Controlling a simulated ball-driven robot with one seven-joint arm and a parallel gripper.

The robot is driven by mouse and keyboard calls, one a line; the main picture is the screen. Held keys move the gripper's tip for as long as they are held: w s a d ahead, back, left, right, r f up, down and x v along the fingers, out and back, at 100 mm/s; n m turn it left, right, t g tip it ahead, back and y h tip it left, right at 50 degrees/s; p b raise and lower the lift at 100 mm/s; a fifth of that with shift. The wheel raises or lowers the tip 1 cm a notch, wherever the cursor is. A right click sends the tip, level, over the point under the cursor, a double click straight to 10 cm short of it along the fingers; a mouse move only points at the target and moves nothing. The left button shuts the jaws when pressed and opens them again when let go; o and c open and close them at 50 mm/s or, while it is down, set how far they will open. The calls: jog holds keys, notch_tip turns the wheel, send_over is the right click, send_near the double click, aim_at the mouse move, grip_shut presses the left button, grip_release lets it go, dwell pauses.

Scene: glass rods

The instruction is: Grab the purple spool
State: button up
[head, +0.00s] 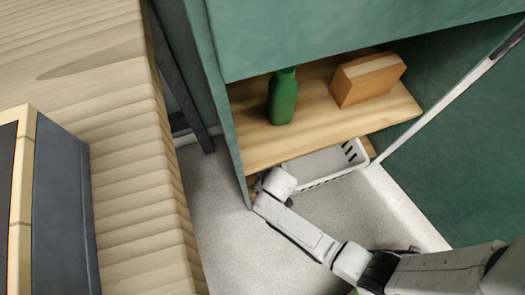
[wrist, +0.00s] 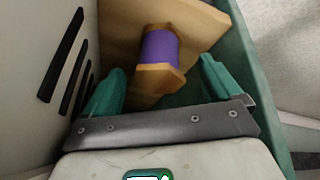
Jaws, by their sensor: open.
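The purple spool (wrist: 160,50) shows in the wrist view, with a purple middle and wooden end flanges. It is just ahead of my gripper (wrist: 160,85), between the lines of its two green fingers. The fingers are spread wide and hold nothing. I cannot tell from this view how far the spool is from the fingertips. In the head view my arm reaches into the lower part of the green cabinet, and the spool and the fingers are hidden there.
A white slotted basket (head: 325,163) is beside my gripper; its wall (wrist: 50,60) is close on the left. A wooden shelf (head: 330,115) above holds a green bottle (head: 283,96) and a cardboard box (head: 367,79). A wooden counter (head: 120,130) stands at left.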

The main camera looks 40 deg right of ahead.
jog(key=shift+b+x, duration=0.45)
jog(key=shift+x, duration=0.8)
jog(key=shift+c, duration=0.2)
jog(key=c, duration=1.1)
jog(key=shift+r, duration=0.15)
